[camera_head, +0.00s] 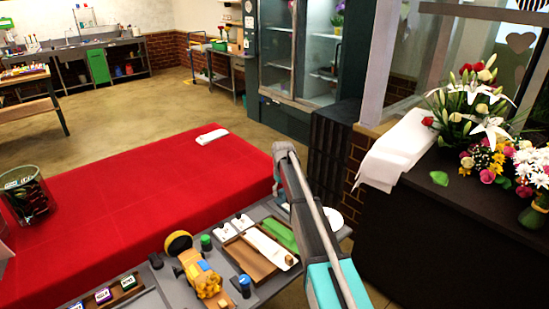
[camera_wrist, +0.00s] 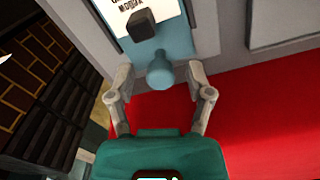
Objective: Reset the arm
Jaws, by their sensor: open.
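My gripper (camera_wrist: 160,68) shows in the wrist view with its two grey fingers spread apart, nothing held between them. A blue round knob (camera_wrist: 160,74) on a blue panel shows between the fingertips in the picture; I cannot tell how far below them it is. In the head view my teal and grey arm reaches up from the lower right and bends down over the grey worktop's right end. The gripper itself is hidden there.
A red-covered table (camera_head: 120,200) lies left of the arm, with a folded white cloth (camera_head: 212,136) and a glass container (camera_head: 27,195). A wooden tray (camera_head: 247,258) and an orange-yellow object (camera_head: 202,278) sit on the worktop. A dark counter (camera_head: 430,240) with bouquets stands right.

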